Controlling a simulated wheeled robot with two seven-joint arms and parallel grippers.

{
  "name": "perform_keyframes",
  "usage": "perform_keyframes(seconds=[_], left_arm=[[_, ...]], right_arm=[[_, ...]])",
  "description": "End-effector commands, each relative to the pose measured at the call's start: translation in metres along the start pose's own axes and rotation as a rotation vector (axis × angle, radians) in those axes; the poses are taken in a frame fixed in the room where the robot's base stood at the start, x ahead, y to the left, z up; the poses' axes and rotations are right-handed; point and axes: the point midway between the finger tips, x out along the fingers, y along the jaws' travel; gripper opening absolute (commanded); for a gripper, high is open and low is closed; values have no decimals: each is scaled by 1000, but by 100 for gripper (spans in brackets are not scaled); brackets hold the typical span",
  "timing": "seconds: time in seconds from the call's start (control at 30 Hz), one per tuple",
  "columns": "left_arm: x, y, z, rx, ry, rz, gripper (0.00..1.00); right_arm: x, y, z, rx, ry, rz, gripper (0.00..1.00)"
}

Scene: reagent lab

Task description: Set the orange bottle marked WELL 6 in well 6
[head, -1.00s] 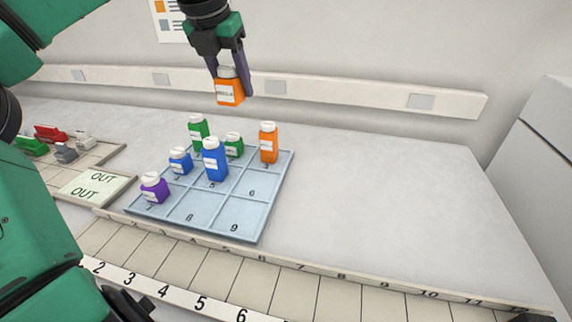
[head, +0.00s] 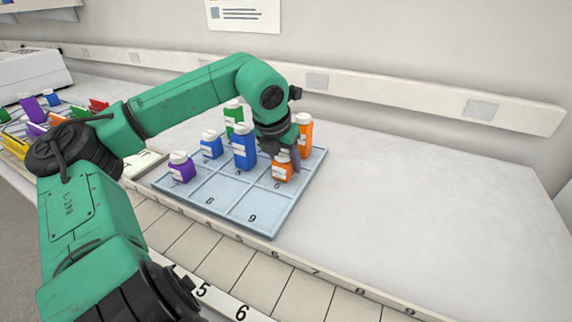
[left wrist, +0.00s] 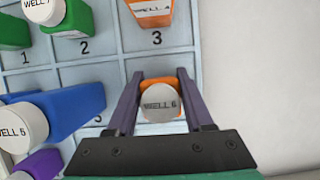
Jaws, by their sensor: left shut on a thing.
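The orange bottle marked WELL 6 (head: 283,172) is upright at well 6 of the pale blue tray (head: 273,233). In the left wrist view its white cap (left wrist: 160,103) reads WELL 6. My left gripper (head: 289,157) is shut on it from above, with one purple finger on each side in the left wrist view (left wrist: 160,76). The number 6 shows just in front of the bottle. Whether its base touches the tray floor I cannot tell. My right gripper is not in view.
Another orange bottle (head: 305,128) stands behind, in well 3. A tall blue bottle (head: 244,148) stands to the left, with a smaller blue bottle (head: 211,145), a purple bottle (head: 181,168) and a green bottle (head: 233,113) beyond. The front wells and the bench at right are clear.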

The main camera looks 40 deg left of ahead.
Motion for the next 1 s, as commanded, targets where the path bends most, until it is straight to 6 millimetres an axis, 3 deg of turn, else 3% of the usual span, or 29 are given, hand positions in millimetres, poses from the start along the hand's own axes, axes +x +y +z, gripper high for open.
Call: perform_keyframes(seconds=[0.33,0.37,0.4,0.43,0.83,1.0], left_arm=[[6,0,-3,0,0,1,0],[5,0,-2,0,0,1,59],[4,0,-2,0,1,1,75],[4,0,-2,0,1,1,82],[-4,0,0,0,-2,2,82],[-45,1,1,0,-6,4,82]], right_arm=[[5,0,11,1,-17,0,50],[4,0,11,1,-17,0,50],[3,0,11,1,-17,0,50],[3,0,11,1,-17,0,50],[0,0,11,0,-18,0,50],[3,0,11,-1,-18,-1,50]])
